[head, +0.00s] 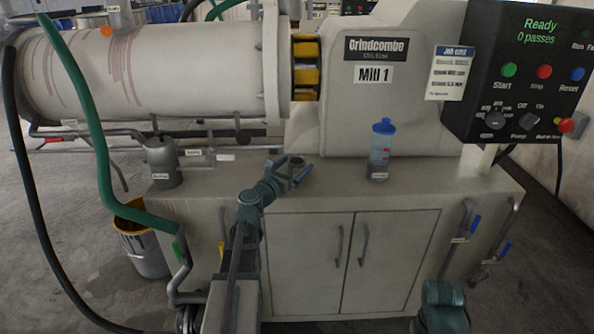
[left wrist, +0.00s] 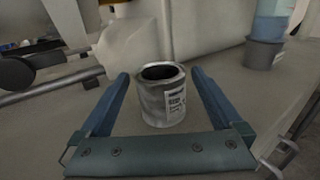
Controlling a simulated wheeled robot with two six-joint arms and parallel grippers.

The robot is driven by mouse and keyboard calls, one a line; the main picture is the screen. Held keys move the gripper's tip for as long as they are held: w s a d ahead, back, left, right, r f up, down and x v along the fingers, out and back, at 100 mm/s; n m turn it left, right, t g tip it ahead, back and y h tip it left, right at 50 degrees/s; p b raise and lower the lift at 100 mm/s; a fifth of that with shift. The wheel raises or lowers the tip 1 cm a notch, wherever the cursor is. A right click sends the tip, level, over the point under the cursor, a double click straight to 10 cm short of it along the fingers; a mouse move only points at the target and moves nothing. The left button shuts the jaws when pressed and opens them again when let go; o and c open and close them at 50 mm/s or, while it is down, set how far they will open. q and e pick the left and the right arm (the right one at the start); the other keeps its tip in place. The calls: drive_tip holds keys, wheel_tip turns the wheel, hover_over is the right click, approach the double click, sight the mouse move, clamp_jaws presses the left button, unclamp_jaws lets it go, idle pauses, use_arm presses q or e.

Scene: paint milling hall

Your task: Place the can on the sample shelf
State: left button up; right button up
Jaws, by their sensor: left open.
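A small grey metal can (left wrist: 155,107) with an open dark top and a white label stands upright on the mill's cabinet top in the left wrist view. In the head view only a little of the can (head: 297,160) shows, behind and between my fingers. My left gripper (head: 293,165) is open, with one blue finger on each side of the can. In the left wrist view the gripper (left wrist: 160,75) shows a gap between each finger and the can. My right gripper is out of view. I cannot make out a sample shelf in either view.
A clear bottle with a blue lid (head: 381,148) stands in a grey holder on the cabinet top. A grey pot (head: 162,162) stands at the left. The control panel (head: 520,70) overhangs at right. A green hose (head: 88,105) and a bucket (head: 142,245) are at left.

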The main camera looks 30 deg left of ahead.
sight(301, 160)
use_arm(q)
drive_tip(key=w, duration=0.4)
drive_tip(key=shift+w+f, duration=0.15)
drive_tip(key=shift+w, duration=0.1)
drive_tip(key=c, duration=1.5)
drive_tip(key=shift+o, duration=0.2)
